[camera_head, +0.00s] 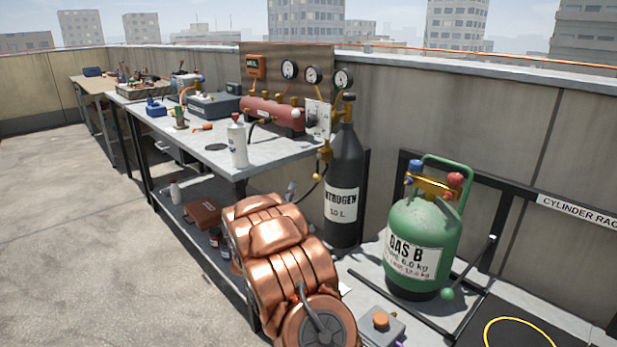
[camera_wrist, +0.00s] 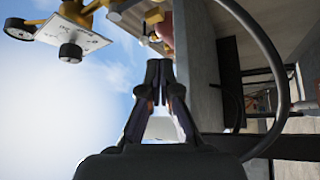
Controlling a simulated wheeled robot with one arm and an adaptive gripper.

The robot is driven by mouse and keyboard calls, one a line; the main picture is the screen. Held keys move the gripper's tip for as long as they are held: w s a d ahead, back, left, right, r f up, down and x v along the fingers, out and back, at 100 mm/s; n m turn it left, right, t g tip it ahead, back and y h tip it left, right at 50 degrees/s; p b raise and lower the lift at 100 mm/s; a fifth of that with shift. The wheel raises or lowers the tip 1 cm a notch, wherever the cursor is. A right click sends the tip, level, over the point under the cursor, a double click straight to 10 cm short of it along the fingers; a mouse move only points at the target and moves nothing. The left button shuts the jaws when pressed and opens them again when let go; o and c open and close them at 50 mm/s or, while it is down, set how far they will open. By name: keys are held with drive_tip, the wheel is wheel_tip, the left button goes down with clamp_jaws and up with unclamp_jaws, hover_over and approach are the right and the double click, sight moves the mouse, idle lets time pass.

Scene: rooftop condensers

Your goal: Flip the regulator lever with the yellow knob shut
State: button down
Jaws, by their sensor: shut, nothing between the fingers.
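A black nitrogen cylinder (camera_head: 345,165) stands upright beside the workbench, with brass-yellow regulator fittings at its top (camera_head: 345,112). A small yellow part (camera_head: 324,153) shows just left of the cylinder; I cannot tell whether it is the lever's yellow knob. In the wrist view, yellow fittings (camera_wrist: 85,10) and a white plate with a black round knob (camera_wrist: 70,52) are at upper left, apart from my fingers. My gripper (camera_wrist: 158,68) is shut and empty, pointing up in that view. In the head view my copper arm hides most of the gripper. The lever's position is unclear.
A black hose (camera_wrist: 270,50) loops close to my gripper at right. A green GAS B cylinder (camera_head: 420,235) stands right of the nitrogen cylinder. Open floor lies left.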

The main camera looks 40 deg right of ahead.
sight(318, 170)
drive_tip(key=shift+b+x, duration=0.9)
drive_tip(key=shift+x, duration=4.05)
drive_tip(key=shift+s+d+f+b, duration=0.3)
drive_tip(key=shift+s+f, duration=0.2)
drive_tip(key=shift+s, duration=0.3)
drive_tip(key=shift+s+d+f+b, duration=0.3)
drive_tip(key=shift+s+f, duration=0.25)
drive_tip(key=shift+s, duration=0.25)
drive_tip(key=shift+s+r+y+p, duration=0.15)
drive_tip(key=shift+y+p, duration=0.15)
drive_tip(key=shift+p, duration=0.2)
